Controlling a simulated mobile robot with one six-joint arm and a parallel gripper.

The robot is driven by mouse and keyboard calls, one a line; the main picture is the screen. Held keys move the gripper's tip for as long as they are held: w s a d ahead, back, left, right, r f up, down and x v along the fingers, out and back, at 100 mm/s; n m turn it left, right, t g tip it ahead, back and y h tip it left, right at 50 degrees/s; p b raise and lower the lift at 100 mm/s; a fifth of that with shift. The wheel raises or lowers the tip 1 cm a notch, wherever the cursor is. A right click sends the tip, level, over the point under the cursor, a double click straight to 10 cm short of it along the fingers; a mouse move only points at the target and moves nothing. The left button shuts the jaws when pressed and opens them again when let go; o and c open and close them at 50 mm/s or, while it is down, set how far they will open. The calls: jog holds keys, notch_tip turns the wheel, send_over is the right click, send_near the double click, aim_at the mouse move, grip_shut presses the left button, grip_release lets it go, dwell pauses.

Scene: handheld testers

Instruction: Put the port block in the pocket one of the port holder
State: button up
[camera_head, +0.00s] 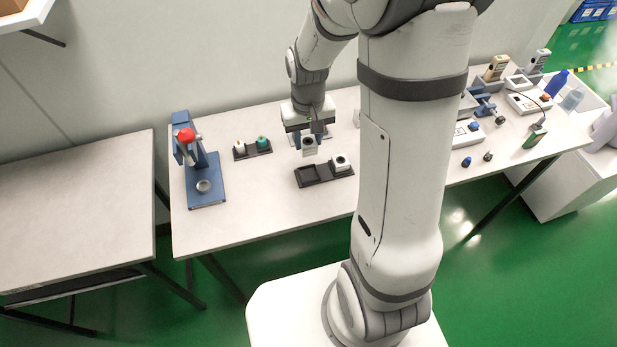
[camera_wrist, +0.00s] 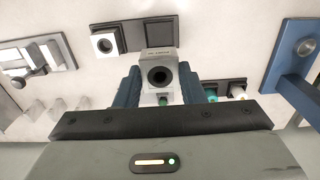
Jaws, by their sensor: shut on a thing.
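My gripper (camera_head: 310,139) is shut on a pale grey port block (camera_head: 309,148) and holds it above the table. In the wrist view the block (camera_wrist: 161,57) sits between the blue fingers of my gripper (camera_wrist: 160,86), with a round black hole facing the camera. The black port holder (camera_head: 324,174) lies in front of the block in the head view. Its left pocket looks empty; its right end holds another white block with a dark hole (camera_head: 340,161). In the wrist view the holder (camera_wrist: 135,37) is beyond the held block, which overlaps its edge. Pocket numbers are not readable.
A small black tray (camera_head: 252,150) with a white and a green-topped piece stands left of my gripper. A blue press with a red knob (camera_head: 186,135) stands at the table's left end. Several devices and bottles fill the right end. Table in front of the tray is clear.

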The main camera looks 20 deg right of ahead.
jog(key=shift+s+f, duration=0.2)
jog(key=shift+s, duration=0.15)
notch_tip(320, 180, down, 9)
jog(key=shift+f, duration=0.15)
jog(key=shift+f, duration=0.2)
jog(key=o, duration=1)
jog(key=shift+o, duration=0.2)
